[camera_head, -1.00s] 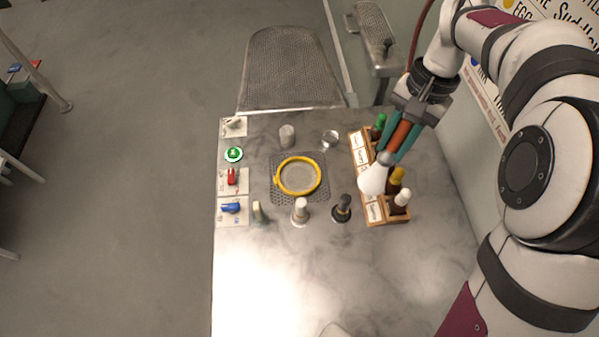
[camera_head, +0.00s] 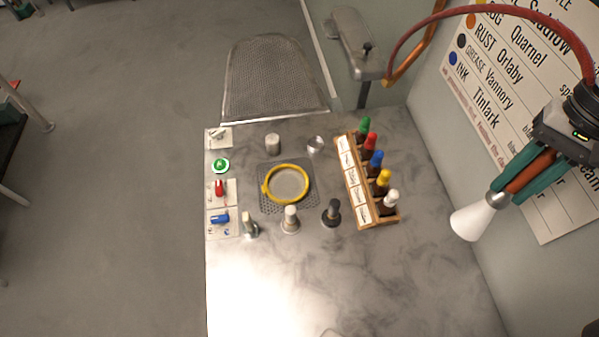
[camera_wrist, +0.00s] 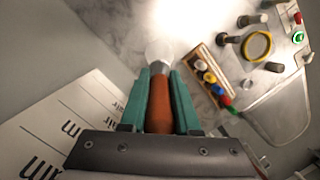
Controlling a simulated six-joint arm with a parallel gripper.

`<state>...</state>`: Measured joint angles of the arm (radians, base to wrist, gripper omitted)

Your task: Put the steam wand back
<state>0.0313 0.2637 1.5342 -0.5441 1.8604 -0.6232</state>
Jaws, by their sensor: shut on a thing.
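The steam wand has a brown-orange handle (camera_head: 528,172), a metal collar and a white cone-shaped head (camera_head: 470,222). My gripper (camera_head: 514,184) is shut on the handle, with one teal finger on each side. In the head view it holds the wand at the right, in front of the wall sign, with the head pointing down and left, seemingly clear of the table. The wrist view also shows the handle (camera_wrist: 160,103) between the fingers (camera_wrist: 160,82). A red hose (camera_head: 480,10) arches from a copper-coloured pipe (camera_head: 412,62) to the right, behind my gripper.
A wooden rack (camera_head: 358,192) of colour-capped bottles stands on the marble table (camera_head: 400,275). A yellow ring (camera_head: 288,184), several small pots and switches are left of it. The lettered sign (camera_head: 500,100) is close to my gripper. The table's front is clear.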

